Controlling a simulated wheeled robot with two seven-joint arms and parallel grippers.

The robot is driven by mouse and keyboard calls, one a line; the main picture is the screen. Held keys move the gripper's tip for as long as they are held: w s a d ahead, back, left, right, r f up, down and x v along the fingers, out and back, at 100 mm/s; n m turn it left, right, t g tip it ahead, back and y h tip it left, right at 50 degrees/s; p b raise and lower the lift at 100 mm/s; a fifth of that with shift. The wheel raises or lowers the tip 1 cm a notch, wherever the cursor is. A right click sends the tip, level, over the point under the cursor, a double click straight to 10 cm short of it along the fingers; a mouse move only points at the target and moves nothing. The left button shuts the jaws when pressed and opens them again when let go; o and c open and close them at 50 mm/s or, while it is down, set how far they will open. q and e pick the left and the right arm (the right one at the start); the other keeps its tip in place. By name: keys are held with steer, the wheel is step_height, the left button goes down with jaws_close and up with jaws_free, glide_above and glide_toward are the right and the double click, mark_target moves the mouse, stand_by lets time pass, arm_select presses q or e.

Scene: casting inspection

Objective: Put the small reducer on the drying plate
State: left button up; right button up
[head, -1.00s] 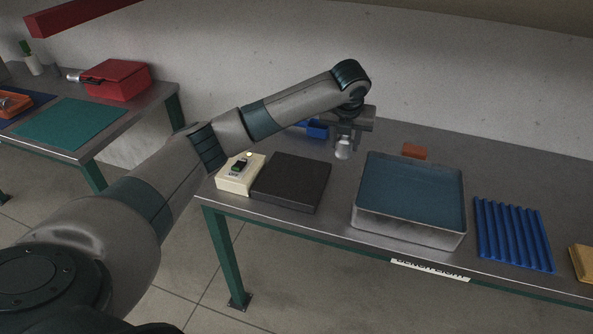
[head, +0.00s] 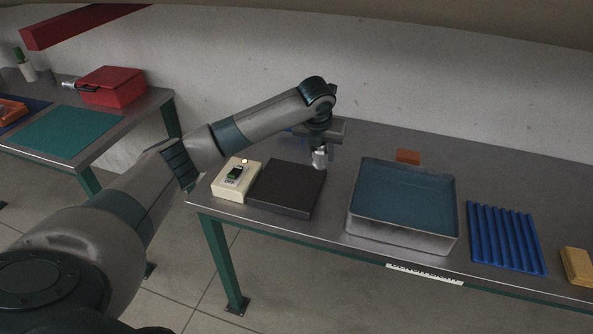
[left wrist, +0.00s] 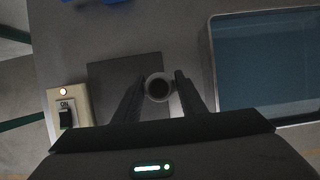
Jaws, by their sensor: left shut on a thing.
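My left gripper (head: 319,150) is shut on the small reducer (head: 319,160), a short silvery-grey round piece. In the left wrist view the reducer (left wrist: 158,88) shows as a ring with a dark bore between the two fingers. It is held over or near the far right part of a flat dark square plate (head: 287,188), which also shows in the left wrist view (left wrist: 104,76). I cannot tell whether the reducer touches it. A cream switch box (head: 226,189) with a lit lamp stands left of the dark plate. My right gripper is not in view.
A metal tank (head: 402,238) with blue liquid stands right of the dark plate. Behind it is an orange-brown block (head: 408,156). A blue ribbed mat (head: 506,238) and a yellow block (head: 577,266) lie further right. A red box (head: 112,87) is on the other table.

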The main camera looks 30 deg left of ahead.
arm_select(q)
steer(key=s+a+f, duration=0.1)
steer(key=a, duration=0.1)
steer(key=s+a+f+p, duration=0.2)
steer(key=a+f, duration=0.1)
steer(key=shift+s+a, duration=0.2)
steer(key=shift+a, duration=0.15)
steer(key=shift+f+p, duration=0.75)
steer(key=shift+f, duration=1.25)
steer(key=o, duration=1.3)
